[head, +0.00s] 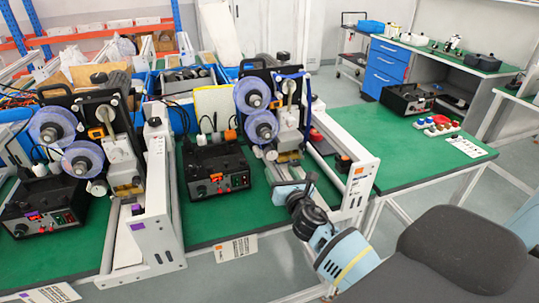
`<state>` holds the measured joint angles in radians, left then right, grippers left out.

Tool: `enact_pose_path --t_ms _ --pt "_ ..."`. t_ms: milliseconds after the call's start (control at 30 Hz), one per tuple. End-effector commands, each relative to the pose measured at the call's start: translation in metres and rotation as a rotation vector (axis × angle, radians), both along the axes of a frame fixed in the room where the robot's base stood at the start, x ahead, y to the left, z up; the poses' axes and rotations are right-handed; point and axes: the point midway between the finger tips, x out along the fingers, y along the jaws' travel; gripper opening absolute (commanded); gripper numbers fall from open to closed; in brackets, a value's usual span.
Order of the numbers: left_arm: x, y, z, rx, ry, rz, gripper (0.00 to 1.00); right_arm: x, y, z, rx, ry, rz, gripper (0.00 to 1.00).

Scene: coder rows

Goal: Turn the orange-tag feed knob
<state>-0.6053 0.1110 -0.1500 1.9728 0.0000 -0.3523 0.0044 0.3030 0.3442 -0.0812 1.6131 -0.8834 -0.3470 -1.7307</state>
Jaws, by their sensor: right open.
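The orange-tag coder has a black control box (217,168) on the green bench, left of its blue reels. I cannot tell which one is the feed knob. A larger orange tag (359,171) is on the white frame end at right. My right gripper (291,183) is open and empty, over the bench's front part, right of the control box and apart from it. My left gripper is not in view.
Another black box (408,99) and a tray of coloured knobs (437,125) are on the right bench.

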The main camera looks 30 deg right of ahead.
Motion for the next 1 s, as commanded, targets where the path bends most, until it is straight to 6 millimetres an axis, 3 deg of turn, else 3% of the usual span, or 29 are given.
enact_pose_path --t_ms 267,700,1000 --pt "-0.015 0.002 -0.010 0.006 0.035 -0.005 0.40 0.012 -0.003 -0.001 0.002 0.000 -0.001 0.60" --pt "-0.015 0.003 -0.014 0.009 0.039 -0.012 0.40 0.066 -0.016 -0.003 0.003 0.003 -0.001 0.60" --pt "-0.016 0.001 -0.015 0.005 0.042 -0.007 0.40 0.076 -0.018 -0.001 0.002 0.000 0.000 0.60"
